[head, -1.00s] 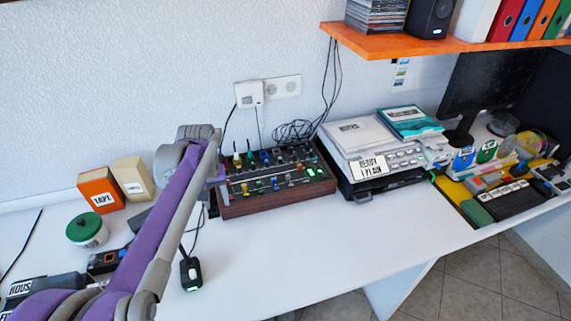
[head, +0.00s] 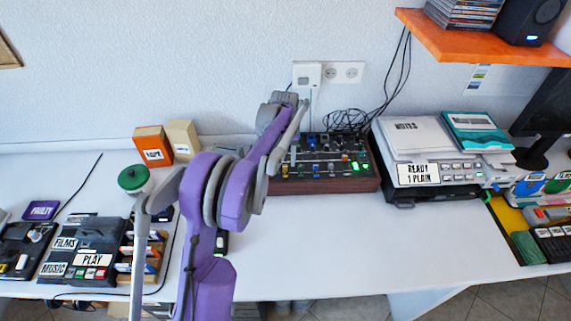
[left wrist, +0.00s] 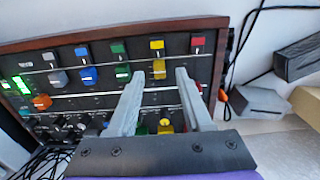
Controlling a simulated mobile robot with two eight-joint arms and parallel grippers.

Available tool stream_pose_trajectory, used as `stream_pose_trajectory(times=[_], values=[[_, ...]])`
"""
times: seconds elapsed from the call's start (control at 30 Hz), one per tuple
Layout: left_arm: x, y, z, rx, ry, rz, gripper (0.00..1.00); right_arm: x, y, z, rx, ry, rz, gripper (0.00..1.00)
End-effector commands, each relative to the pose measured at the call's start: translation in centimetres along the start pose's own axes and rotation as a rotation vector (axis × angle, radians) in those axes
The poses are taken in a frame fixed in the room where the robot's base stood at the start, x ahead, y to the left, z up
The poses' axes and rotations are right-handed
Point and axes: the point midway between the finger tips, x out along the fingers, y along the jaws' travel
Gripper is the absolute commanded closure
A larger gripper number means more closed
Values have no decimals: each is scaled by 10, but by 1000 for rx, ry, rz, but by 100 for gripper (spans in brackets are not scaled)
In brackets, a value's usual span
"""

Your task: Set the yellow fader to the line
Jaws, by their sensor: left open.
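The mixer panel with wooden sides (head: 330,184) stands against the wall. In the left wrist view its yellow fader cap (left wrist: 158,69) sits below a yellow label (left wrist: 156,44). A thin pale line (left wrist: 140,62) crosses the panel close to the cap's upper edge; whether they meet is unclear. My left gripper (left wrist: 159,76) is open, its two grey fingers reaching over the panel on either side of the yellow cap, apparently not touching it. In the head view my left arm covers the panel's left end and hides the fingertips. My right gripper is not seen.
Blue (left wrist: 88,75) and green (left wrist: 122,73) caps sit to the left of the yellow one, with an orange cap (left wrist: 41,101) further along.

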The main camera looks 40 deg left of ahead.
Motion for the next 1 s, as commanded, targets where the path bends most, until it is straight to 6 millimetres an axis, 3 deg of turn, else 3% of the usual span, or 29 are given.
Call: stream_pose_trajectory(times=[0.2,0.5,0.77,1.0], values=[[19,0,0,0,0,0,50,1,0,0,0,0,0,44],[21,0,0,0,0,0,50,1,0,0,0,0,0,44],[21,0,0,0,0,0,97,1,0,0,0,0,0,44],[21,0,0,0,0,0,100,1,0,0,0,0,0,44]])
